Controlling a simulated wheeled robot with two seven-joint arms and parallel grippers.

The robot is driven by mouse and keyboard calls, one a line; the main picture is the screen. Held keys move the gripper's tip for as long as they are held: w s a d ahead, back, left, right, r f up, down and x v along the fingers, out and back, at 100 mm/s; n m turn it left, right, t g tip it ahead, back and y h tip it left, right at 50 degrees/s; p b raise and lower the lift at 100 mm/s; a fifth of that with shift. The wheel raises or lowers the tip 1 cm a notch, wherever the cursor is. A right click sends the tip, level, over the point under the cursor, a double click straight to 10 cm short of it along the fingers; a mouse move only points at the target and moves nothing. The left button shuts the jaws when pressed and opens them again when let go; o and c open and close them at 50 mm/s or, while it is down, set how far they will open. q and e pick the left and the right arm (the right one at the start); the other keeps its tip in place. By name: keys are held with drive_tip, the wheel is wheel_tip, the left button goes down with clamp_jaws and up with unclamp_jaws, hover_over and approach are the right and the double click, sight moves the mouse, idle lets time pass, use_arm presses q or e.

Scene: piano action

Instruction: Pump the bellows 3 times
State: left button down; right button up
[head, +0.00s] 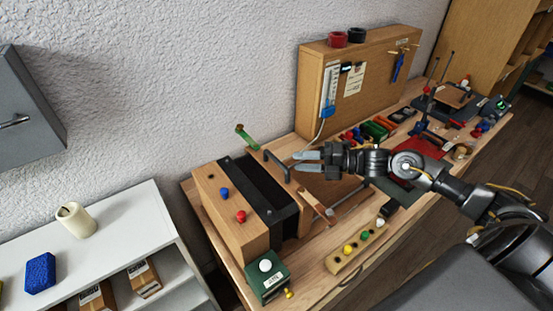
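The bellows are a wooden box with a black pleated middle (262,187) on the left end of the workbench. Blue and red knobs sit on its left wooden part (232,204). A dark bar handle (277,164) stands on top, towards its right side. My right gripper (297,161) reaches in from the right, with its two pale fingertips apart and nothing seen between them. The fingertips point left, just right of the handle; I cannot tell whether they touch it. My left gripper is not in view.
A green box with a white button (268,278) stands in front of the bellows. A wooden strip with coloured knobs (357,248) lies to its right. A tall wooden panel (345,85) stands behind. Tools crowd the bench's right; a white shelf (130,235) is at left.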

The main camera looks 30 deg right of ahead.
sight(277, 159)
drive_tip(key=p+x, duration=0.2)
drive_tip(key=x, duration=0.4)
drive_tip(key=shift+w+a+r, duration=0.1)
drive_tip(key=shift+w+a, duration=0.05)
drive_tip(key=shift+w, duration=0.15)
drive_tip(key=shift+w+a+f+p, duration=0.3)
drive_tip(key=shift+w+a, duration=0.1)
drive_tip(key=shift+a, duration=0.2)
clamp_jaws()
